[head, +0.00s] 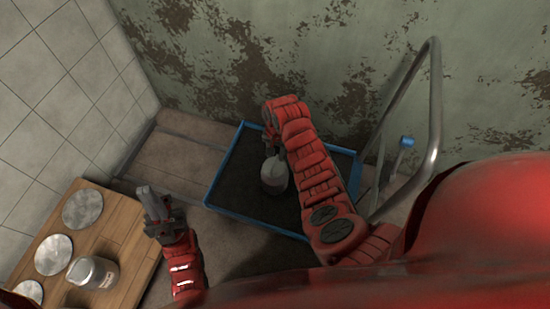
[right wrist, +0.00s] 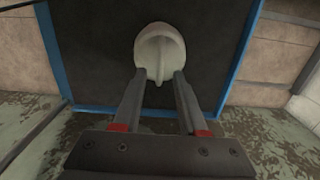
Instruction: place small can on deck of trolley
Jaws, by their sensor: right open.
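The small can (head: 274,176), pale grey, stands on the black deck of the trolley, inside its blue rim (head: 268,225), in the head view. In the right wrist view the pale can (right wrist: 160,45) shows against the dark deck (right wrist: 95,50), with a ridge or handle facing the fingers. My right gripper (right wrist: 160,76) is open, its fingertips at either side of that ridge; I cannot tell whether they touch it. In the head view the right arm mostly hides this gripper. My left gripper (head: 149,192) is raised left of the trolley, away from the can; its finger gap is unclear.
A wooden table (head: 125,235) at the left bears several round metal discs (head: 83,209) and a metal can (head: 92,272). The trolley's grey handle (head: 433,110) rises at the right. A peeling wall stands behind, a tiled wall at left. Much of the deck is bare.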

